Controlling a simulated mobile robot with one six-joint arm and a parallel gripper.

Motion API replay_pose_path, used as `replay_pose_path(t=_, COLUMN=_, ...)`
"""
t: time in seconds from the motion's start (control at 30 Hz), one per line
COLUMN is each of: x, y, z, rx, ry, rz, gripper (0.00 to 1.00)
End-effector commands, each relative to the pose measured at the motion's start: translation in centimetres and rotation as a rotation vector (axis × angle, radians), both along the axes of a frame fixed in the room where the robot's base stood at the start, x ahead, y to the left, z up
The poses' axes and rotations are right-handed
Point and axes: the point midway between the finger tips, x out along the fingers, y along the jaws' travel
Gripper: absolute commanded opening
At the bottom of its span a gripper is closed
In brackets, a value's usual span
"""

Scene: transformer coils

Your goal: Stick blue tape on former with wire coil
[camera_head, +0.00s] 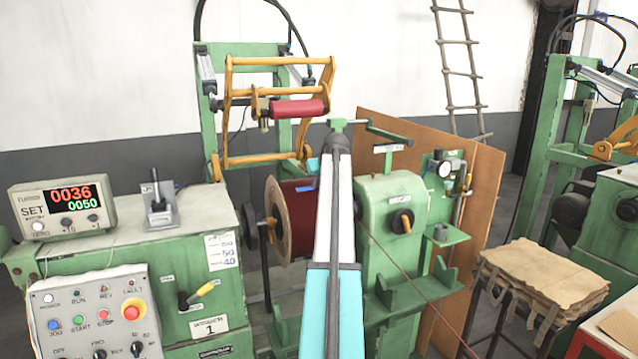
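The former carries a dark red wire coil (301,225) and sits on the green winding machine, near the middle of the head view. Its round brown flange (275,221) faces left. A small blue strip (305,188) shows at the top of the coil; it looks like blue tape, but my arm covers what lies to its right. My white and teal arm rises from the bottom edge across the coil's right side.
A counter box (62,208) reads 0036 above 0050. A control panel (95,312) with a red stop button stands front left. A yellow frame with a red roller (299,109) hangs above the coil. A green tailstock (391,203) stands right; a thin wire runs to the lower right.

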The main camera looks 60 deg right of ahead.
Motion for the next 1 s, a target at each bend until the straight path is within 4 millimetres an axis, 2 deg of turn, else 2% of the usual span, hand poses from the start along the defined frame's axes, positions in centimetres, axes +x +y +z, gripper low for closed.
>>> replay_pose_path(t=0.23, x=0.05, y=0.06, z=-0.1, rx=0.001, ry=0.002, rz=0.001, gripper=0.0)
replay_pose_path(t=0.27, x=0.05, y=0.06, z=-0.1, rx=0.001, ry=0.002, rz=0.001, gripper=0.03)
replay_pose_path(t=0.37, x=0.06, y=0.06, z=-0.1, rx=0.001, ry=0.002, rz=0.001, gripper=0.2)
replay_pose_path(t=0.57, x=0.08, y=0.07, z=-0.05, rx=0.001, ry=0.001, rz=0.001, gripper=0.21)
replay_pose_path(t=0.73, x=0.08, y=0.07, z=-0.04, rx=0.001, ry=0.001, rz=0.001, gripper=0.46)
replay_pose_path(t=1.0, x=0.07, y=0.06, z=-0.03, rx=0.001, ry=0.001, rz=0.001, gripper=0.46)
